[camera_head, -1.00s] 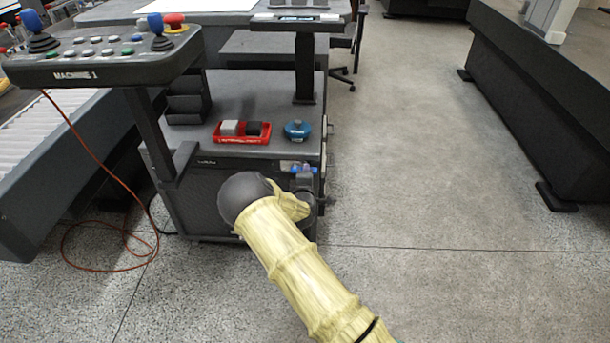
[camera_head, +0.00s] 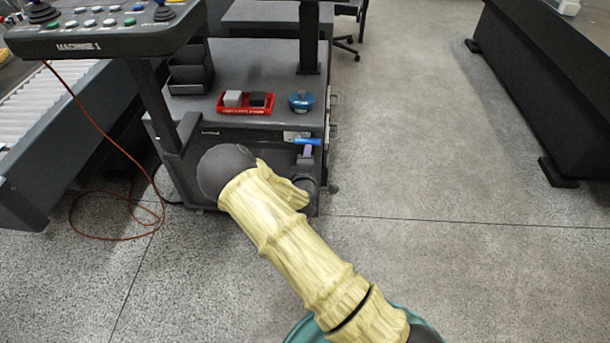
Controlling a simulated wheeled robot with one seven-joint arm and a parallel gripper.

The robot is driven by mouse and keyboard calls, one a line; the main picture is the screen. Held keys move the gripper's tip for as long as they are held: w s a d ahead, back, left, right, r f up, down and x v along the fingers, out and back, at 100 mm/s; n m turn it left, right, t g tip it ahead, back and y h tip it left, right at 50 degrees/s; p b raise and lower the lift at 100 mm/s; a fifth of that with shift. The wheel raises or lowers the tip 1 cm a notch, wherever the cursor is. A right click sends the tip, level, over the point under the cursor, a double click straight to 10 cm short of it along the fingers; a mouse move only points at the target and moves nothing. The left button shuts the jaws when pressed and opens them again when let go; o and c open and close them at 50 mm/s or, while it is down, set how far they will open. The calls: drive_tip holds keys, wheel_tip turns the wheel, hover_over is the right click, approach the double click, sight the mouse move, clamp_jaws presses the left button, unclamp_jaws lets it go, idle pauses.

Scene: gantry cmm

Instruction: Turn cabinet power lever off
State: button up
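The dark cabinet (camera_head: 225,142) stands at centre left, its front partly hidden by my arm. A small blue bar (camera_head: 308,141), which looks like the power lever's handle, shows at the upper right of the cabinet front, beside a pale label (camera_head: 290,135). A purple-blue piece sits just under the bar; I cannot tell whether it belongs to the lever or to my gripper. My gripper (camera_head: 307,168) is a small dark shape right below the bar, beyond my yellow-sleeved arm. Its fingers are too small to make out, and contact with the lever is unclear.
On the cabinet top lie a red tray (camera_head: 246,110) with two blocks and a blue round item (camera_head: 301,101). The control console (camera_head: 105,38) overhangs at upper left. An orange cable (camera_head: 110,238) loops on the floor. Open floor lies to the right, before a dark bench (camera_head: 550,90).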

drive_tip(key=p+v, duration=0.1)
drive_tip(key=v, duration=0.8)
drive_tip(key=shift+s, duration=0.35)
drive_tip(key=shift+d, duration=0.1)
drive_tip(key=s+d+r+m+g+y, duration=0.1)
drive_tip(key=s+d+r+m+g, duration=0.45)
drive_tip(key=s+r+m, duration=0.4)
drive_tip(key=s+d+r+m+g+y, duration=0.2)
drive_tip(key=s+d+r+m+g, duration=0.35)
drive_tip(key=s, duration=0.65)
wheel_tip(320, 180, up, 29)
drive_tip(key=a+m+g+p, duration=0.1)
drive_tip(key=g+p, duration=0.1)
drive_tip(key=p, duration=2.7)
